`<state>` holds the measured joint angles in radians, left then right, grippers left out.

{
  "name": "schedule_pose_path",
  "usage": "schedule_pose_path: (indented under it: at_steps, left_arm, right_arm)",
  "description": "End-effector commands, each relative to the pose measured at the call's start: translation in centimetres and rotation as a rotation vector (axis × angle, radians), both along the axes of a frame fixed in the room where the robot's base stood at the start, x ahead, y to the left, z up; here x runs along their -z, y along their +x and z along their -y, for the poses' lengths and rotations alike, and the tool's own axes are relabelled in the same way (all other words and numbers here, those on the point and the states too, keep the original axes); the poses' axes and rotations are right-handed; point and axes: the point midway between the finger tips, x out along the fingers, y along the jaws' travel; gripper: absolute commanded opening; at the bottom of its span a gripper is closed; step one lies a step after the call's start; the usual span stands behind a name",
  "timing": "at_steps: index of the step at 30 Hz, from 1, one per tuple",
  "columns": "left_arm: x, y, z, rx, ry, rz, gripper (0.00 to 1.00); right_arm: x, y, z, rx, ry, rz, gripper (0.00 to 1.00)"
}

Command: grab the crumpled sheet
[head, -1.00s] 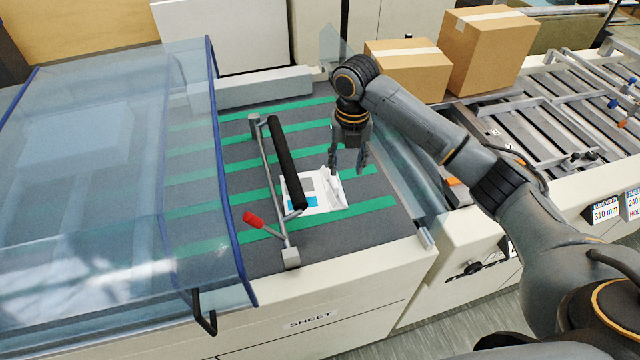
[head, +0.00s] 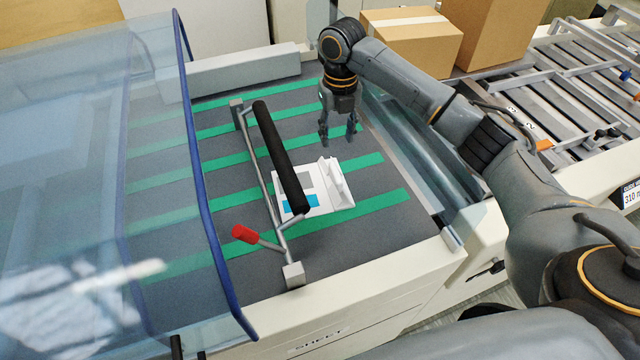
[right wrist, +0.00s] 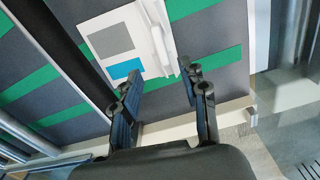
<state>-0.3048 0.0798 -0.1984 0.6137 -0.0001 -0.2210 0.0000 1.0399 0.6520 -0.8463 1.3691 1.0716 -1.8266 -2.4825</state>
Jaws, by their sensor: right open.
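The crumpled sheet (head: 330,186) is white with a grey and a blue printed block and a raised, folded right side. It lies on the dark belt with green stripes (head: 370,215), its left part beside and partly under the black roller bar (head: 281,158). It also shows in the right wrist view (right wrist: 124,48). My right gripper (head: 340,138) is open and empty above the belt, behind the sheet and apart from it. In the right wrist view its fingers (right wrist: 160,80) point towards the sheet's folded side. My left gripper is not in view.
A lever with a red knob (head: 244,234) sticks out from the roller frame. A clear blue-edged cover (head: 70,200) stands at the left. A clear side guard (head: 410,150) runs along the right. Cardboard boxes (head: 412,40) stand behind, next to a roller conveyor (head: 570,90).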

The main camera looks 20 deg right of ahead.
Motion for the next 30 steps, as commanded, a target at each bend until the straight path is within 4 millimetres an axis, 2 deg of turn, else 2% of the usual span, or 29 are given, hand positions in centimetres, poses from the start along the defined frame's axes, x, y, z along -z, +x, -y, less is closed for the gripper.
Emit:
schedule_pose_path:
  at_steps: [4,9,16,22,25,30]
  left_arm:
    - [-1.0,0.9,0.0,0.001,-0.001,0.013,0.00]
    - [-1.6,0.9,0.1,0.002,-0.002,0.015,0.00]
    - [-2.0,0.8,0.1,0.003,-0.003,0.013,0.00]
    - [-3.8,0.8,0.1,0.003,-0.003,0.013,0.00]
    - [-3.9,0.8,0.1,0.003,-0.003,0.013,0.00]
    - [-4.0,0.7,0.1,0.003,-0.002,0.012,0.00]
  right_arm:
    - [2.8,-0.2,0.0,0.000,0.000,-0.007,0.43]
    - [5.8,-0.1,0.0,0.001,0.001,-0.004,0.43]
    - [7.6,-0.1,-0.1,0.000,-0.001,-0.003,0.43]
    - [10.2,-0.4,-0.2,0.001,-0.001,-0.006,0.43]
    - [11.7,-0.3,-0.3,0.001,0.000,-0.005,0.43]
    - [12.7,-0.3,-0.2,0.000,-0.001,-0.002,0.43]
